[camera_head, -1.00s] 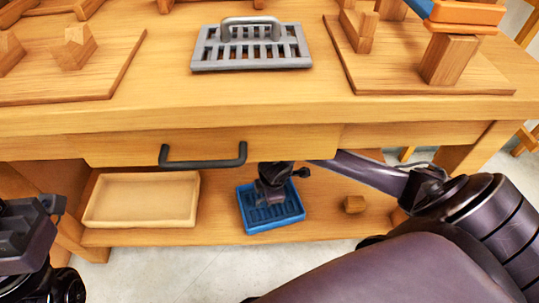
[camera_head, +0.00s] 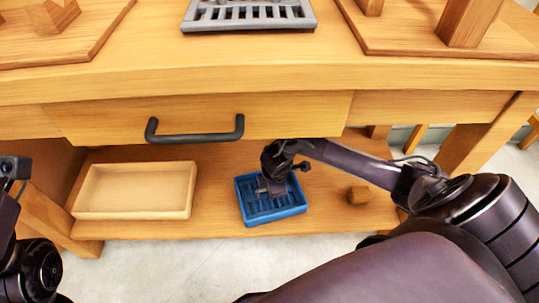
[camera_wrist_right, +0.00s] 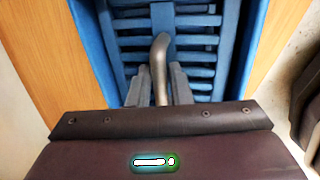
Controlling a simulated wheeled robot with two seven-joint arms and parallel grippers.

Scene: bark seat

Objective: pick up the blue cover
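The blue cover (camera_head: 292,209) is a slatted, raised-rim rectangle on the lower shelf below the drawer. It appears to rest flat there. In the right wrist view its blue slats (camera_wrist_right: 205,41) fill the upper middle, and a bent grey metal handle (camera_wrist_right: 161,60) stands up from it. My right gripper (camera_wrist_right: 160,80) has its two fingers close on either side of this handle, with little or no gap, and appears shut on it. In the head view my right gripper (camera_head: 272,187) is low over the cover and hides part of it. My left fingertips are not seen.
A shallow tan tray (camera_head: 135,215) stands left of the cover on the shelf. A small wooden block (camera_head: 358,195) lies to its right. The drawer with a black handle (camera_head: 195,137) and the tabletop edge overhang close above my right arm. A grey grate (camera_head: 248,26) lies on top.

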